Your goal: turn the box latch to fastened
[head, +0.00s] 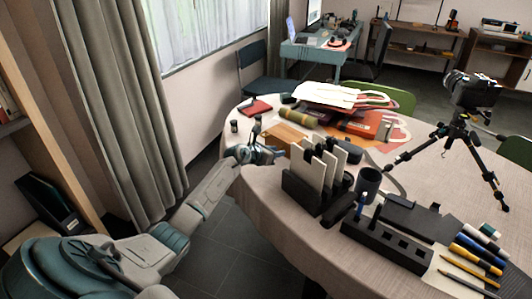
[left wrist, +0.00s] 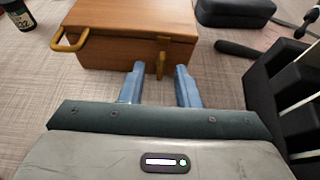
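The wooden box (left wrist: 135,28) stands on the table ahead of my left gripper in the left wrist view; in the head view the box (head: 288,135) is partly hidden behind the gripper and a rack. A small brass latch (left wrist: 161,66) sits on the box's front face, its bar pointing roughly upright. My left gripper (left wrist: 159,78) is open, with its two blue fingers on either side of the latch and a gap to each. In the head view the left gripper (head: 262,153) is at the table's left edge. My right gripper is not in view.
A brass loop handle (left wrist: 70,40) is at the box's left. A dark rack with white panels (head: 314,172) stands close right of the gripper. A dark case (left wrist: 235,12) and a small jar (left wrist: 18,15) are near the box. A tripod camera (head: 458,130) stands farther right.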

